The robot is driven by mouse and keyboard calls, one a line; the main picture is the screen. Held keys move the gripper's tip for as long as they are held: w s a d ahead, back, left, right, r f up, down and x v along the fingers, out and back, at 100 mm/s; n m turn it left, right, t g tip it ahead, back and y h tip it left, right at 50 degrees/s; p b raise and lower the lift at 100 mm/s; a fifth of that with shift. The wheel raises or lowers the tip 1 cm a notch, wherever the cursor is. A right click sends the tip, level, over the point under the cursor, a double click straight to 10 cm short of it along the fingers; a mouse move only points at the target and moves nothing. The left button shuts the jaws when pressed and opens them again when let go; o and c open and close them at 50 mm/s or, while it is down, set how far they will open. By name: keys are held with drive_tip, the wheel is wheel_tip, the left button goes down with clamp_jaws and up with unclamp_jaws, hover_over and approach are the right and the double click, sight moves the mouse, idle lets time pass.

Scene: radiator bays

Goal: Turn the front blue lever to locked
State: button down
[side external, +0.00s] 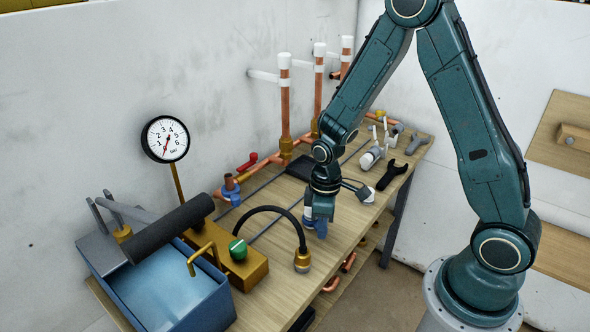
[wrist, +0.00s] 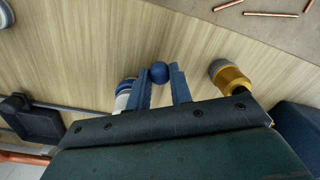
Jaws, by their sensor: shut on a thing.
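The front blue lever shows in the wrist view as a round blue knob (wrist: 159,72) between the tips of my gripper (wrist: 160,82). The two blue fingers are close on either side of it. A blue and white valve body (wrist: 124,96) sits just left of the fingers, partly hidden by them. In the side external view my gripper (side external: 319,225) points down at the front part of the bench, and it hides most of the lever and valve. The lever's angle and any locked mark cannot be made out.
Behind are a blue fitting (side external: 232,190), a red lever (side external: 248,161) and copper pipes (side external: 285,110).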

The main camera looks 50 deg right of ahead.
drive_tip(key=shift+d+n, duration=0.1)
drive_tip(key=shift+n, duration=0.2)
drive_tip(key=shift+s+d+n, duration=0.25)
drive_tip(key=shift+d+n, duration=0.35)
drive_tip(key=shift+n, duration=0.6)
drive_tip(key=shift+s+d+n, duration=0.1)
drive_tip(key=shift+d+n, duration=0.65)
drive_tip(key=shift+n, duration=0.65)
drive_tip(key=shift+d+n, duration=0.45)
drive_tip(key=shift+n, duration=0.4)
drive_tip(key=shift+d+n, duration=0.4)
drive_tip(key=shift+n, duration=0.45)
drive_tip(key=shift+w+d+n, duration=0.35)
drive_tip(key=shift+d+n, duration=0.2)
drive_tip(key=shift+n, duration=0.65)
drive_tip(key=shift+d, duration=0.1)
drive_tip(key=c, duration=1.3)
unclamp_jaws()
drive_tip(key=shift+o, duration=0.2)
wheel_tip(320, 180, up, 14)
drive_tip(key=shift+w, duration=0.3)
